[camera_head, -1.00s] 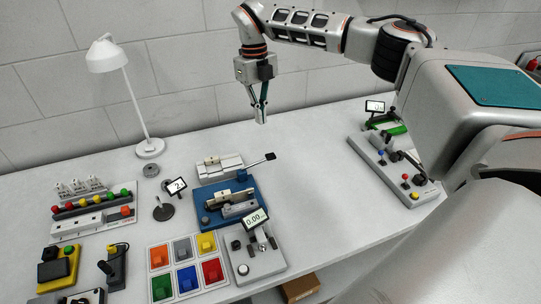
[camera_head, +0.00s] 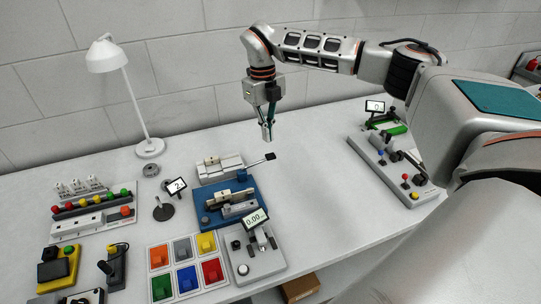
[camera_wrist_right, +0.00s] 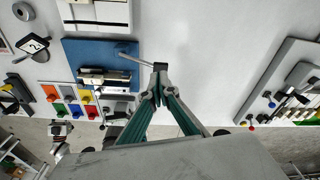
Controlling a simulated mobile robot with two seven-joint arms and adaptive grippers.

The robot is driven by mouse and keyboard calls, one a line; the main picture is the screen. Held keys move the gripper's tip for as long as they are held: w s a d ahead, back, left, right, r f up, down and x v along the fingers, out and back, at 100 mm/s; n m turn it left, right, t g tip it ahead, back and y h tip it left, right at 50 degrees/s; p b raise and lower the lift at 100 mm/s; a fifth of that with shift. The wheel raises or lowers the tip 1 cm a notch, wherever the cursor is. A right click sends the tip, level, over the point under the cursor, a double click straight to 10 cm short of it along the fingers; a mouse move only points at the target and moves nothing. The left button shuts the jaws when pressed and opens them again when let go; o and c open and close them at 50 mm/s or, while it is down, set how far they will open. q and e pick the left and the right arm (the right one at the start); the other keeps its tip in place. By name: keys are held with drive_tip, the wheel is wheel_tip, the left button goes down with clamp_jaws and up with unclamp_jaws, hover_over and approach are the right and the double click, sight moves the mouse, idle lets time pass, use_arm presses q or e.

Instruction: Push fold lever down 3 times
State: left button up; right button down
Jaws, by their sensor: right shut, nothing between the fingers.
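The fold lever (camera_head: 258,160) is a thin grey rod with a black end grip (camera_head: 270,156). My right gripper (camera_head: 267,139) is shut and empty, pointing down just above the black grip, with a small gap in the head view. In the right wrist view the lever (camera_wrist_right: 135,59) reaches to my fingertips (camera_wrist_right: 160,84), and its black grip lies just beyond them. Whether they touch cannot be told.
A small display on a round stand (camera_head: 176,186) reads 2. A white lamp (camera_head: 108,56) stands at back left. The table (camera_head: 320,180) is clear to the right, up to a grey panel (camera_head: 368,160).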

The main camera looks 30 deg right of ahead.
sight(269, 154)
drive_tip(key=shift+s+f, duration=0.2)
drive_tip(key=shift+f, duration=1.9)
drive_tip(key=shift+f, duration=0.1)
drive_tip(key=shift+f+b, duration=0.55)
drive_tip(key=shift+f, duration=1.4)
drive_tip(key=shift+w+r, duration=0.1)
drive_tip(key=shift+r, duration=0.05)
drive_tip(key=w, duration=0.1)
drive_tip(key=w+p, duration=0.1)
drive_tip(key=shift+w+a+r, duration=0.1)
drive_tip(key=shift+w+r, duration=0.3)
wheel_tip(269, 154, up, 12)
drive_tip(key=w, duration=0.1)
